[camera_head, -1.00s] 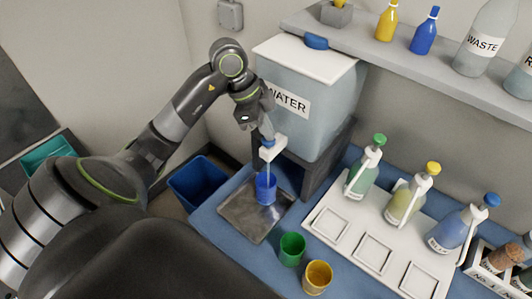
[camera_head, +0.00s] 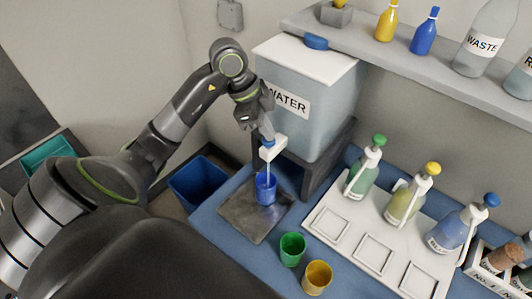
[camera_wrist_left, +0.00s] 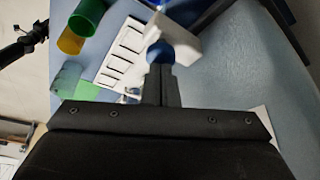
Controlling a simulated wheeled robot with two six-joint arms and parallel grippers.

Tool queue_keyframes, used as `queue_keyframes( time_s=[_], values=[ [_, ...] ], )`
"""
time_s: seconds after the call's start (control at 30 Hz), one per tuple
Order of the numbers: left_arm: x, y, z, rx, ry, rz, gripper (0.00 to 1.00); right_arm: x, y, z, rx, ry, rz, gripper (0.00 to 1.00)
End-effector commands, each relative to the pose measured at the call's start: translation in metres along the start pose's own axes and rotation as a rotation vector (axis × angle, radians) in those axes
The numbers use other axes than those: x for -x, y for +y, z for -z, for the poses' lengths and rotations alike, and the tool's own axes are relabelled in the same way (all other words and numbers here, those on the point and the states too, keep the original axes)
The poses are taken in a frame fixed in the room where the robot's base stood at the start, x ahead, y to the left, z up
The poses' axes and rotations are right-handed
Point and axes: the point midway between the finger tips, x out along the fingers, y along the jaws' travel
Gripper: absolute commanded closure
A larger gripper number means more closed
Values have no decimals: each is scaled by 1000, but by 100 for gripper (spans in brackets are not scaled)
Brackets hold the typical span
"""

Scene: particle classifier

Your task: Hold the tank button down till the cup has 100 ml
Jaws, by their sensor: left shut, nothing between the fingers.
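The water tank (camera_head: 312,98) stands at the back of the blue table. Its white spout (camera_head: 272,148) has a blue button on top, seen in the wrist view (camera_wrist_left: 161,52). My left gripper (camera_head: 264,130) is shut and empty, its fingertips pointing down against the button. A thin stream of water falls from the spout into the blue cup (camera_head: 266,190). The cup stands upright on a dark metal tray (camera_head: 238,214). Its water level is too small to read. My right gripper does not show.
A green cup (camera_head: 292,248) and a yellow cup (camera_head: 317,277) stand in front of the tray. A white rack (camera_head: 331,226) with several pump bottles is to the right. A blue bin (camera_head: 198,186) stands left of the table. A shelf (camera_head: 420,68) with bottles runs above.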

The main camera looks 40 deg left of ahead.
Motion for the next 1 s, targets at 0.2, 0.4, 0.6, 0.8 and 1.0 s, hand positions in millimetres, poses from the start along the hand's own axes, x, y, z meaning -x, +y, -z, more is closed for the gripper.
queue_keyframes(
  time_s=[0.2,0.4,0.6,0.8,1.0],
  values=[
    [0,0,0,1,-1,-2,100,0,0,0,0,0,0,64],
    [12,0,5,0,-1,-1,100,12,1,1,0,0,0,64],
    [36,0,15,0,0,-1,100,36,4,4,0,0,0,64],
    [58,0,24,0,0,0,100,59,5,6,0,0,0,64],
    [66,0,28,0,0,-1,100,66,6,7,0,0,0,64]
  ],
)
